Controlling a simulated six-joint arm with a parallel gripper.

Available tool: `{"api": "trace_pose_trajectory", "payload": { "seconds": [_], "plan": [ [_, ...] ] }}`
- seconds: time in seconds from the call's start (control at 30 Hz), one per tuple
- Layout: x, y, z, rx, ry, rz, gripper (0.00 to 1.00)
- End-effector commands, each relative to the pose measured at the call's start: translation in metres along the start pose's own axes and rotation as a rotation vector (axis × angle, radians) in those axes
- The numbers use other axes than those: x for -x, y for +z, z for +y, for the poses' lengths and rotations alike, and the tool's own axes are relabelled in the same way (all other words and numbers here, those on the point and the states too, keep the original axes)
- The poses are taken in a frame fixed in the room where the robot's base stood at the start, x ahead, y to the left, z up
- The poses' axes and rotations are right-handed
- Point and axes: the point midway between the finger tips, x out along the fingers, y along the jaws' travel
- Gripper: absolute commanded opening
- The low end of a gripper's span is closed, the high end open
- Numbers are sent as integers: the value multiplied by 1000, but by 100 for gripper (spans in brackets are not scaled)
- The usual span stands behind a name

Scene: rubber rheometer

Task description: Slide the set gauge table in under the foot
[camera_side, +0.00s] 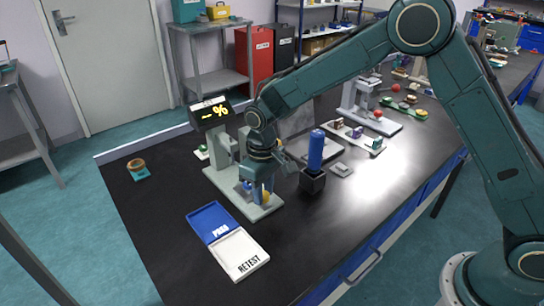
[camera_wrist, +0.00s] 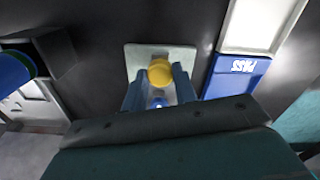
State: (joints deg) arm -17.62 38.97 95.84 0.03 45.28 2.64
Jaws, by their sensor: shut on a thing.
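My gripper (camera_side: 256,189) is low over this plate, beside the column. In the wrist view my gripper (camera_wrist: 158,88) has its two blue-grey fingers on either side of a yellow round-topped piece (camera_wrist: 160,70) and is shut on it. The yellow piece also shows under my gripper in the side view (camera_side: 266,196). A small blue part (camera_wrist: 157,101) shows between the fingers. The foot and the table's underside are hidden by my gripper.
A blue PASS tray (camera_side: 212,221) and white RETEST tray (camera_side: 240,255) lie in front of the stand. A blue cylinder (camera_side: 316,150) stands in a dark block (camera_side: 313,181) to the right. A brown ring on a teal pad (camera_side: 138,169) lies left. The bench's front right is clear.

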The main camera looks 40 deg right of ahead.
Motion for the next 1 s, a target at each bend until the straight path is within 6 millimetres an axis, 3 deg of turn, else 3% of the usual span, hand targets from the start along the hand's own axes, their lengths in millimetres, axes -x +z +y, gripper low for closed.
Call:
{"api": "trace_pose_trajectory", "payload": {
  "seconds": [0.23, 0.63, 0.67, 0.77, 1.0],
  "plan": [
    [1, -27, 6, 1, -2, 7, 0],
    [2, -32, 8, 2, -2, 7, 0],
    [2, -32, 8, 2, -2, 7, 30],
    [2, -32, 8, 2, -1, 6, 49],
    [1, -31, 8, 1, -1, 3, 50]
  ]
}}
